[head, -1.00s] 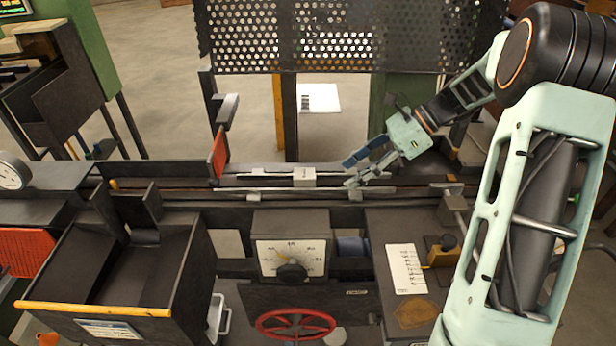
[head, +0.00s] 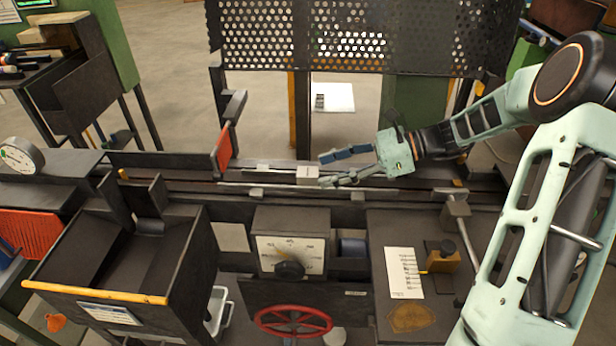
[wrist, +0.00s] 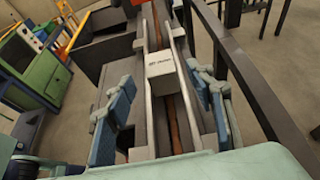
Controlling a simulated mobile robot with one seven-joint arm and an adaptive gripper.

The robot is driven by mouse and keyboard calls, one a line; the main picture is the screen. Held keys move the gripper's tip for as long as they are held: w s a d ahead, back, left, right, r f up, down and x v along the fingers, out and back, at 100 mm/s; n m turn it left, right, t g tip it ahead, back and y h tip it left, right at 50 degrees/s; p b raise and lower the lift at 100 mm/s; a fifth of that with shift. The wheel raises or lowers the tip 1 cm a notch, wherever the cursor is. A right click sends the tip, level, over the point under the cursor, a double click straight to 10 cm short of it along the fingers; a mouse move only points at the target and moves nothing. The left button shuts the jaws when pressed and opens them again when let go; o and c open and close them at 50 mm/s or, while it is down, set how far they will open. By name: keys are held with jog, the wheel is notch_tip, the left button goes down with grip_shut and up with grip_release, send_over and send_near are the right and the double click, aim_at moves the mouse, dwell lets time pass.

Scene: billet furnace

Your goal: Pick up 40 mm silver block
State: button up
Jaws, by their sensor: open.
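The silver block (head: 307,174) sits on the long rail track at the back of the machine, in the middle of the head view. In the wrist view the block (wrist: 160,66) lies between two pale rails, with small dark print on its top face. My gripper (head: 325,168) is open just to the right of the block, its blue-padded fingers pointing left towards it. In the wrist view my gripper (wrist: 165,95) has one finger on each side of the track, with the block ahead between them. I see no contact with the block.
A perforated dark guard (head: 350,38) stands behind the track. An orange-red plate (head: 222,148) stands left of the block. In front are a dark bin (head: 95,292) with a yellow edge, a dial panel (head: 290,257) and a red handwheel (head: 292,321).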

aim_at(312, 172)
jog(key=x, duration=0.4)
jog(key=shift+a+r, duration=0.1)
jog(key=shift+r, duration=0.05)
jog(key=shift+w, duration=0.1)
grip_shut()
